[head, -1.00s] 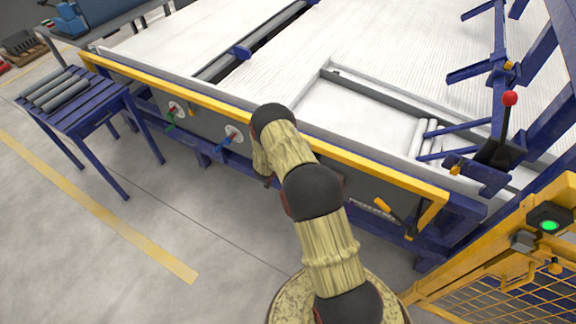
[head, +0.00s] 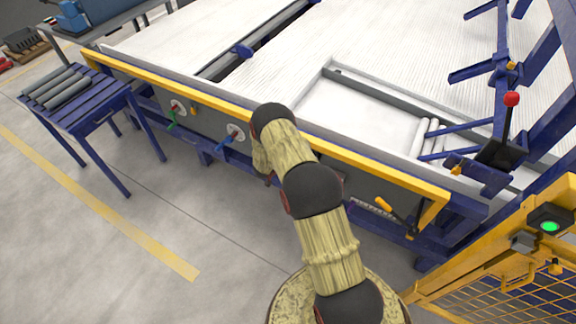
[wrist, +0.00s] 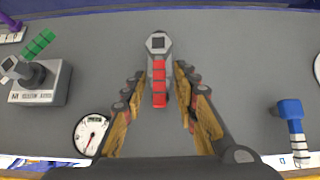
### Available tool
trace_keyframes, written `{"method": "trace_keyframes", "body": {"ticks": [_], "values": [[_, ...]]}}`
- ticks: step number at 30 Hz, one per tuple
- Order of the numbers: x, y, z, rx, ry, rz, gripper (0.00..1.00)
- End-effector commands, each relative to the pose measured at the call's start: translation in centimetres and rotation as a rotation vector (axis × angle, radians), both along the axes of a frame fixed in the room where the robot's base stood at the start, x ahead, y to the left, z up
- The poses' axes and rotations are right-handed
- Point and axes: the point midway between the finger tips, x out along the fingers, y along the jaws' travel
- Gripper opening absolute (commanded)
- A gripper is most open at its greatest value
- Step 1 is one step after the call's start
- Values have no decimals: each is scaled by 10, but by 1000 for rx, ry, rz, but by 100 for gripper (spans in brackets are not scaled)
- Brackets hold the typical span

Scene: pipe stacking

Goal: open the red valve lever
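The red valve lever (wrist: 159,82) shows in the wrist view, pointing down the picture from its grey body on a grey panel. My gripper (wrist: 158,105) is open, with one finger on each side of the lever and a gap between each finger and the lever.
A green-handled valve (wrist: 38,43) is at the left and a blue one (wrist: 291,115) at the right. A round gauge (wrist: 91,134) is at the lower left. A yellow rail (head: 300,141) runs along the table edge above the panel.

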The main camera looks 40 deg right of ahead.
Motion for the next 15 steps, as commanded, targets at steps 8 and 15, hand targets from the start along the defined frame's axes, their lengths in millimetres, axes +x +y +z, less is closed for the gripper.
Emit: {"method": "trace_keyframes", "body": {"ticks": [8,15], "values": [[0,1,2,0,-1,1,30],[-7,21,23,1,-1,3,30]]}}
